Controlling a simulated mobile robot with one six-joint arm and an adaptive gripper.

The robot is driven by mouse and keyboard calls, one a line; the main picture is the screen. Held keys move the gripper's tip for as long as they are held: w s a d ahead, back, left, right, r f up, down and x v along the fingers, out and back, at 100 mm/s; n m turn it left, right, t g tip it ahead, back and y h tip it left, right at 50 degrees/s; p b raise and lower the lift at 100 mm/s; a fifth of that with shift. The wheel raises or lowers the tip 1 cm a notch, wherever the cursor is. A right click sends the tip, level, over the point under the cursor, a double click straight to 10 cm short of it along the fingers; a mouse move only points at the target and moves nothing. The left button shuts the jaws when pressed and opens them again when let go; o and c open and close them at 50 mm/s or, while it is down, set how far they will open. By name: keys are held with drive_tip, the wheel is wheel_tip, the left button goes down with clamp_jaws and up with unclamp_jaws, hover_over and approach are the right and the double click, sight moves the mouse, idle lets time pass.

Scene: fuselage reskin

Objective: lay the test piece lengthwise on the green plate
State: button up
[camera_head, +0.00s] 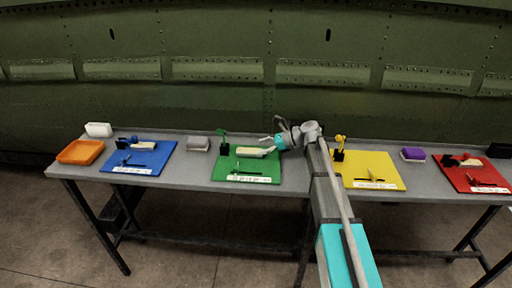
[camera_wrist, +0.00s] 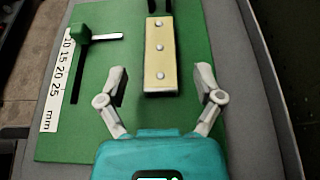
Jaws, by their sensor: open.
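The test piece is a cream bar with three round studs in a row (camera_wrist: 160,58). It lies on the green plate (camera_wrist: 75,145), and its far end is near a black two-pronged part (camera_wrist: 152,6). In the head view the bar (camera_head: 252,151) lies left-to-right across the upper part of the green plate (camera_head: 228,166). My gripper (camera_wrist: 161,78) is open, with one finger on each side of the bar's near part and a visible gap to both. In the head view my gripper (camera_head: 272,141) is at the bar's right end. Any contact underneath is hidden.
A green block with a pale rod (camera_wrist: 85,45), a slot and a millimetre scale (camera_wrist: 52,90) are on the plate's left in the wrist view. On the table, a blue plate (camera_head: 140,160) is left, yellow (camera_head: 385,165) and red (camera_head: 470,175) plates right. A grey block (camera_head: 198,144) is nearby.

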drive_tip(key=p+v, duration=0.2)
drive_tip(key=v, duration=0.5)
